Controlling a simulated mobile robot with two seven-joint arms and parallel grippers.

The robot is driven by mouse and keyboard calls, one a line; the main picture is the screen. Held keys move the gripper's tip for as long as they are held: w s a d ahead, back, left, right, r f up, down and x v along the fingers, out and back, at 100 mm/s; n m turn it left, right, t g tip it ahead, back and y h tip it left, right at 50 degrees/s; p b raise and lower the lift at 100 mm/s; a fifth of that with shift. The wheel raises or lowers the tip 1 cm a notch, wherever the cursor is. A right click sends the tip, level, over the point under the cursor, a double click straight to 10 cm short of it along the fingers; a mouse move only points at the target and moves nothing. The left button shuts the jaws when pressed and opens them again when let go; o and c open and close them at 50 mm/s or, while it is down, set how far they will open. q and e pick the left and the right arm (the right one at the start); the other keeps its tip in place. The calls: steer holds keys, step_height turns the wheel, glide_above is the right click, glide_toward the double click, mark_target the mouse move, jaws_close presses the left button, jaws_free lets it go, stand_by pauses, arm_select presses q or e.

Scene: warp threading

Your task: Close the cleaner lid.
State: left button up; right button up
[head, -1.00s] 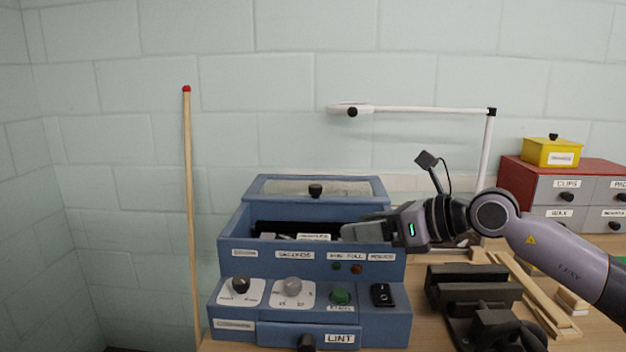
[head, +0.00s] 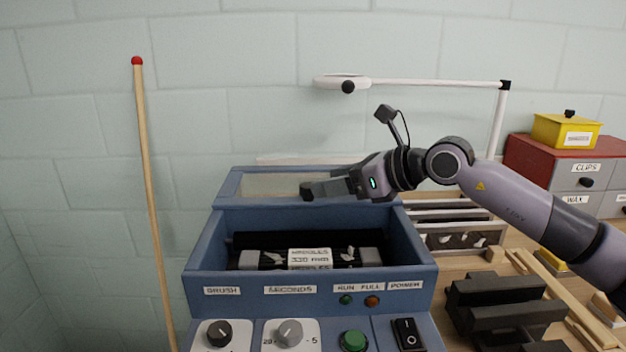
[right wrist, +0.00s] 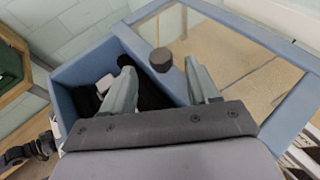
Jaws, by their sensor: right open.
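The blue cleaner (head: 310,290) stands on the bench with its box open at the top. Its lid (head: 228,187), a blue frame around a clear pane, is slid back behind the opening; it also shows in the right wrist view (right wrist: 292,120). A black lid knob (right wrist: 161,60) stands between the fingers of my right gripper (right wrist: 160,85), apart from both. The gripper is open. Inside the box lies a bundle of dark pieces with a white label (head: 310,258). My left gripper is not in view.
The front panel carries knobs, a green button (head: 354,341) and a black power switch (head: 408,334). A black vise-like block (head: 505,300) stands at right. A white lamp (head: 342,82) arches behind. A drawer cabinet (head: 560,160) bears a yellow box (head: 566,130). A wooden stick (head: 150,190) leans at left.

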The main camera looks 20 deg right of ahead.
steer(key=shift+p+x, duration=0.35)
steer(key=shift+x, duration=2.05)
steer(key=shift+r, duration=0.1)
jaws_close()
